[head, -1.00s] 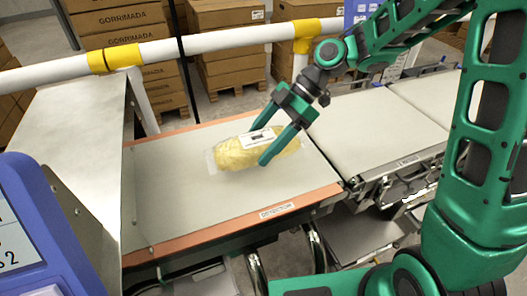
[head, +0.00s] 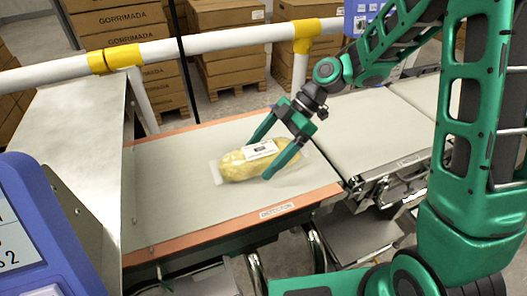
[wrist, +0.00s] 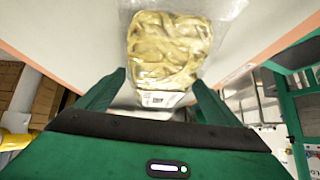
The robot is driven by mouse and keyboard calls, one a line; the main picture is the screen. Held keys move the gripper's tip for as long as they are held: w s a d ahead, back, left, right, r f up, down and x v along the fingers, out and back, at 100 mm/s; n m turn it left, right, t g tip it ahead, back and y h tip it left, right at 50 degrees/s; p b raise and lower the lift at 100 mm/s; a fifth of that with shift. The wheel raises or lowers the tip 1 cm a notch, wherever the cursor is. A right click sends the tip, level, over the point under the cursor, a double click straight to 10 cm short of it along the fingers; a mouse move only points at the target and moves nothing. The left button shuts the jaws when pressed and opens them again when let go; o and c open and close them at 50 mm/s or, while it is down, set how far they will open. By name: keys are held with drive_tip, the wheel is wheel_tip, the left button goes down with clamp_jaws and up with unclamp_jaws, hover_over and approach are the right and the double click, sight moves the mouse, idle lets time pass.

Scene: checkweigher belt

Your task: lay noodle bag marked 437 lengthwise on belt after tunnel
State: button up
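The noodle bag (head: 240,170) is a clear bag of yellow noodles with a white label. It lies on the belt (head: 180,190) just past the metal tunnel housing (head: 75,150), long side roughly along the belt, slightly slanted. Its printed number is too small to read. My gripper (head: 268,158) is open, with one finger on each side of the bag's right part. In the wrist view the bag (wrist: 168,50) extends ahead of the fingers, and gaps show between them and the bag.
A white rail with yellow joints (head: 200,45) runs behind the belt. Another belt section (head: 365,125) continues to the right after a gap. A blue panel (head: 40,230) stands at front left. Stacked cartons (head: 225,50) are behind the rail.

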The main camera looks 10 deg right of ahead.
drive_tip(key=shift+r, duration=0.15)
drive_tip(key=v, duration=1.2)
drive_tip(key=shift+d+m, duration=0.35)
drive_tip(key=shift+m, duration=0.05)
drive_tip(key=s+d+f+m+t+h, duration=0.2)
drive_tip(key=s+d+m+h, duration=0.6)
drive_tip(key=s+d+m, duration=1.5)
drive_tip(key=d+m+t, duration=0.1)
drive_tip(key=d+m, duration=0.2)
drive_tip(key=d, duration=0.1)
drive_tip(key=shift+s+m, duration=0.3)
